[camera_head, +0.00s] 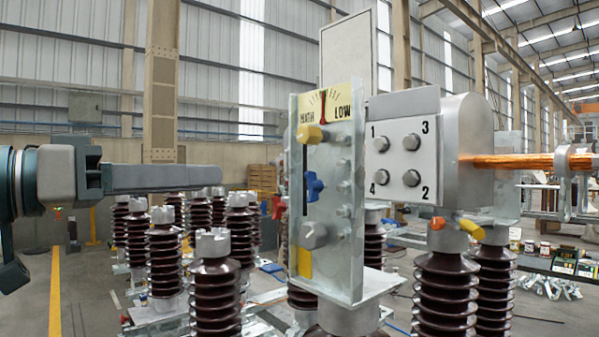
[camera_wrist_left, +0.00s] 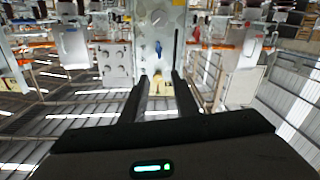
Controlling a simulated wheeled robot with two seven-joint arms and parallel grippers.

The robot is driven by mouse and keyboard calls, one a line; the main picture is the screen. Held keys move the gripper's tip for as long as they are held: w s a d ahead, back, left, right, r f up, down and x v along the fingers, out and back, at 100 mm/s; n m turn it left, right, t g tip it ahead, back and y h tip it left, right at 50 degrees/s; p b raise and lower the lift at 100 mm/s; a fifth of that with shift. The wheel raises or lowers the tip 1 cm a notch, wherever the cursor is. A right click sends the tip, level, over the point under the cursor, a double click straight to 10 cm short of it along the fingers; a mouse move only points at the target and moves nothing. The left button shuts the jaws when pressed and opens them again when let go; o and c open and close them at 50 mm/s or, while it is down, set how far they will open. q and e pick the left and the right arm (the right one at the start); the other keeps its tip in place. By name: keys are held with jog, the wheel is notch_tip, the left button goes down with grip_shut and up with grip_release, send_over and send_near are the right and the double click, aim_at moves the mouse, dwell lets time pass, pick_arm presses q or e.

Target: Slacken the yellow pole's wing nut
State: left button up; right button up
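A pale upright metal panel (camera_head: 345,205) has a HIGH/LOW scale plate at its top. The yellow wing nut (camera_head: 310,133) sits just below the scale. A blue wing nut (camera_head: 314,185) is mid-panel and a grey one (camera_head: 313,235) is lower. My left gripper (camera_head: 220,176) is left of the panel, fingers pointing at it, clearly apart from it. In the left wrist view, which is upside down, the gripper (camera_wrist_left: 164,82) is open. Something yellow (camera_wrist_left: 159,82) shows between its fingertips, with the blue wing nut (camera_wrist_left: 158,47) beyond. Nothing is held. My right gripper is not in view.
A grey box (camera_head: 404,158) with several numbered bolts stands right of the panel, with a copper cable (camera_head: 520,161) behind it. Ribbed brown insulators (camera_head: 215,295) stand below and around. Open air lies between the left fingertips and the panel.

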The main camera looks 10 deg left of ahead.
pick_arm(q)
jog(key=shift+w+d, duration=0.1)
jog(key=p, duration=0.7)
send_near(306, 176)
jog(key=x, duration=0.7)
jog(key=shift+w+d+r, duration=0.15)
jog(key=shift+w, duration=0.05)
jog(key=shift+w+d, duration=0.35)
jog(key=shift+w, duration=0.15)
grip_shut()
